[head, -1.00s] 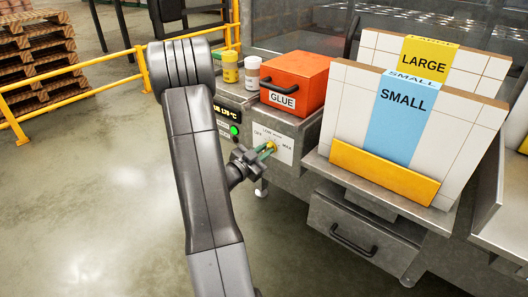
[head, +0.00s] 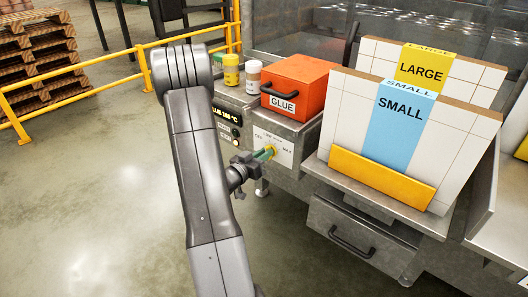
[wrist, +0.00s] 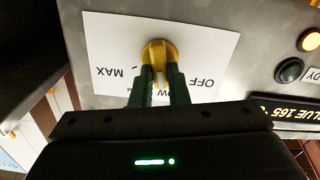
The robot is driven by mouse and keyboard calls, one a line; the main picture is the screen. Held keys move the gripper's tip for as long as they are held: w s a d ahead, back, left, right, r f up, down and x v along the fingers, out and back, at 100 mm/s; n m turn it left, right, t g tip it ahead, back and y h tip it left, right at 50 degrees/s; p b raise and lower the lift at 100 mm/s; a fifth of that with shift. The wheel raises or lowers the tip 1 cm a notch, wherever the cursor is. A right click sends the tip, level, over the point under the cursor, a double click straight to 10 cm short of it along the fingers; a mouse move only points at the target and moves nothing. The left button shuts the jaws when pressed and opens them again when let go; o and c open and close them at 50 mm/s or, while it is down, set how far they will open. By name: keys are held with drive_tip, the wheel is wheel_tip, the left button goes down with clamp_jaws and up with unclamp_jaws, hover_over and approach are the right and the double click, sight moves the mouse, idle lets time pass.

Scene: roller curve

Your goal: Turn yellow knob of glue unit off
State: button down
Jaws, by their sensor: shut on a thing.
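The yellow knob (wrist: 159,50) sits on a white dial plate (wrist: 112,45) marked OFF, LOW and MAX, upside down in the wrist view. A pale mark on it appears between my fingers, on the LOW side; its exact setting is hard to tell. My gripper (wrist: 160,74) is shut on the knob, one green finger on each side. In the head view my gripper (head: 264,154) meets the knob (head: 271,149) at the front panel of the glue unit, below the orange GLUE box (head: 300,83). The display (wrist: 282,110) reads GLUE 165.
An orange lamp (wrist: 312,40) is lit beside a dark green lamp (wrist: 290,70). SMALL (head: 400,115) and LARGE (head: 425,70) panels stand in a rack to the right, above a drawer (head: 360,238). A yellow railing (head: 80,70) runs at the left; the floor before it is clear.

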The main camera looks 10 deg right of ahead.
drive_tip(key=n+p, duration=0.2)
drive_tip(key=n, duration=0.2)
drive_tip(key=n+p, duration=0.2)
drive_tip(key=n, duration=0.3)
drive_tip(key=shift+w+a+f, duration=0.15)
drive_tip(key=shift+n, duration=0.4)
drive_tip(key=c, duration=1.4)
unclamp_jaws()
drive_tip(key=v, duration=1.3)
drive_tip(key=shift+s+a, duration=0.25)
drive_tip(key=shift+a, duration=0.05)
